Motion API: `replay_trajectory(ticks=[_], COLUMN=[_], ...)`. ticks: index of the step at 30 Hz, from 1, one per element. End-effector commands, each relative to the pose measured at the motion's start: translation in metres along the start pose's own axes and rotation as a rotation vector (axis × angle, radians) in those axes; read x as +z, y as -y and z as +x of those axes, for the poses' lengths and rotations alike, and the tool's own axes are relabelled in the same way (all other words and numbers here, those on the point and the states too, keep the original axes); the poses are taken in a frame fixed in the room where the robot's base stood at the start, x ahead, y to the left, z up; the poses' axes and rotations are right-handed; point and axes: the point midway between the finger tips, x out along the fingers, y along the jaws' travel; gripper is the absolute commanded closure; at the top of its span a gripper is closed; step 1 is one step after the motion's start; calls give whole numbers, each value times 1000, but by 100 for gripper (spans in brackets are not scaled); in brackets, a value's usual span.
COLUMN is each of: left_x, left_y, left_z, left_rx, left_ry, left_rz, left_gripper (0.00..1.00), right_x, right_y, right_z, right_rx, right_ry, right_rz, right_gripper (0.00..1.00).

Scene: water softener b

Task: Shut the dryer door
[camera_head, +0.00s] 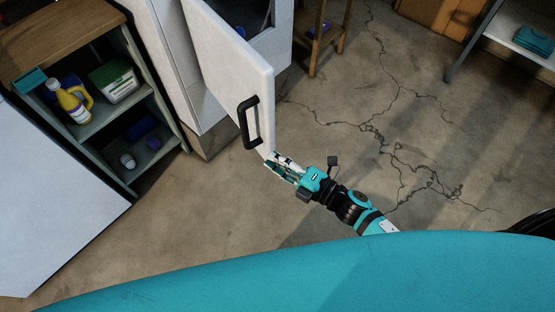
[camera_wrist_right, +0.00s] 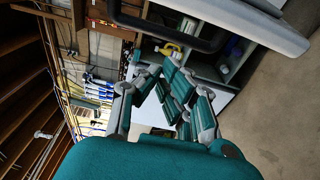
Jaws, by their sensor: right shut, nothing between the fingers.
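The white dryer door (camera_head: 235,70) stands open in the head view, swung out toward me. Its black bar handle (camera_head: 249,122) is near the free edge. The white dryer (camera_head: 275,42) is behind it, its dark opening partly showing. My right gripper (camera_head: 273,166) is shut and empty, just below the handle by the door's bottom corner. I cannot tell whether it touches the door. In the right wrist view the gripper fingers (camera_wrist_right: 160,75) are close together, with the black handle (camera_wrist_right: 170,40) and door edge (camera_wrist_right: 245,18) just beyond. My left gripper is not in view.
A shelf unit (camera_head: 75,35) with a yellow bottle (camera_head: 72,103) and a white-green box (camera_head: 113,80) stands left of the dryer. A white surface (camera_head: 50,200) is at the far left. Cracked concrete floor (camera_head: 400,130) is clear to the right. A wooden stool (camera_head: 318,40) stands behind.

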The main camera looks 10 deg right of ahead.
Motion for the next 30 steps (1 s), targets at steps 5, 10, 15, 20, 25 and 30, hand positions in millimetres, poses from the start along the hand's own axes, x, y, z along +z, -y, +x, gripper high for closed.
replay_trajectory(ticks=[5,10,15,20,25,30], left_x=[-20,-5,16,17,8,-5], left_y=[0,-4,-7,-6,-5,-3], left_z=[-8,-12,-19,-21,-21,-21], left_rx=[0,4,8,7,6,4], left_ry=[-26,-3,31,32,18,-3], left_rz=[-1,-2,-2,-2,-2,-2], left_gripper=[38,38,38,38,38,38], right_x=[1,1,20,34,39,39], right_y=[-4,-2,0,0,0,0], right_z=[38,75,77,72,70,70], right_rx=[4,2,-5,-2,-1,-1], right_ry=[1,3,5,4,3,3], right_rz=[3,4,1,4,5,5], right_gripper=[100,100,100,100,100,100])
